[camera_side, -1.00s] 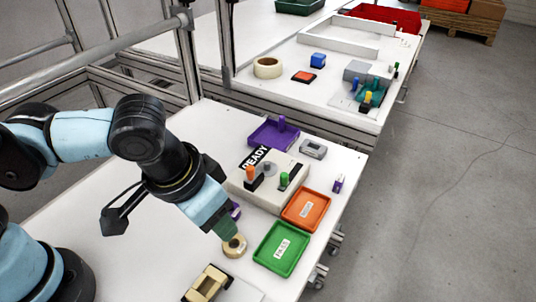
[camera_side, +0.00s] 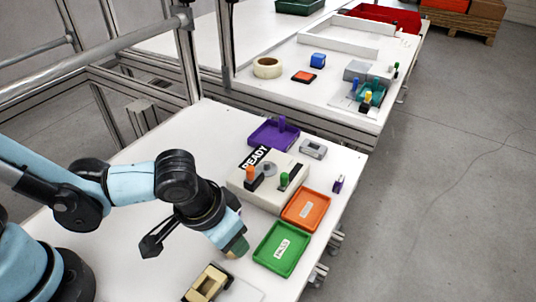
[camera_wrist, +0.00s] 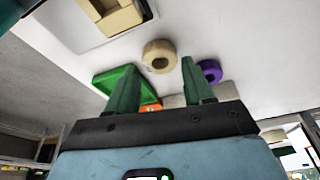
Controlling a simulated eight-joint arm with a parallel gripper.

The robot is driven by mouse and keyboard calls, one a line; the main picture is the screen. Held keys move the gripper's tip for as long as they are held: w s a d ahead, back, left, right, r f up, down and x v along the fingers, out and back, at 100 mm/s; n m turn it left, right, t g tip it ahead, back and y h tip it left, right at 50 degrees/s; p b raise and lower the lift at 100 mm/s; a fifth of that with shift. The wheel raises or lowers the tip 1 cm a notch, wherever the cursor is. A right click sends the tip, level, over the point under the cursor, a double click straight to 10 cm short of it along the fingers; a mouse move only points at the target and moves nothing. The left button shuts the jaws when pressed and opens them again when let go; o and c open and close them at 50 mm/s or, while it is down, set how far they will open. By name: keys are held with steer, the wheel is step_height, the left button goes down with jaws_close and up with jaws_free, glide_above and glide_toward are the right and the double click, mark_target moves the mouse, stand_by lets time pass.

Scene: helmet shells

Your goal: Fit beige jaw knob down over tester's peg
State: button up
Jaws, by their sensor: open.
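The beige jaw knob (camera_wrist: 157,47), a thick round ring with a dark central hole, lies on the white table in the wrist view. My gripper (camera_side: 236,249) is low over the table by the knob, which it mostly hides in the side view. In the wrist view its two green fingers (camera_wrist: 159,64) are open, with the knob beyond and between their tips and nothing gripped. The beige tester (camera_side: 262,199) stands behind, bearing a grey round part, an orange-topped post and a green-topped post. I cannot tell which part is the peg.
A green tray (camera_side: 258,255) is just right of my gripper, with an orange tray (camera_side: 291,219) beyond it. A beige slotted block (camera_side: 207,282) lies in front. A purple ring (camera_wrist: 209,71) shows in the wrist view. A purple tray (camera_side: 263,138) is behind the tester.

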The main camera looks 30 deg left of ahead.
steer(key=shift+x, duration=1.3)
steer(key=c, duration=0.7)
steer(key=shift+r, duration=0.1)
steer(key=shift+r, duration=4.75)
steer(key=w+d+r+n+y, duration=0.1)
steer(key=w+d+r+n, duration=0.3)
steer(key=w, duration=0.4)
glide_above(268, 163)
steer(key=f, duration=0.3)
steer(key=s+f, duration=0.1)
steer(key=f, duration=0.1)
steer(key=shift+d, duration=0.1)
steer(key=shift+w+a+f, duration=0.2)
steer(key=shift+w+f, duration=0.05)
steer(key=shift+f, duration=1.95)
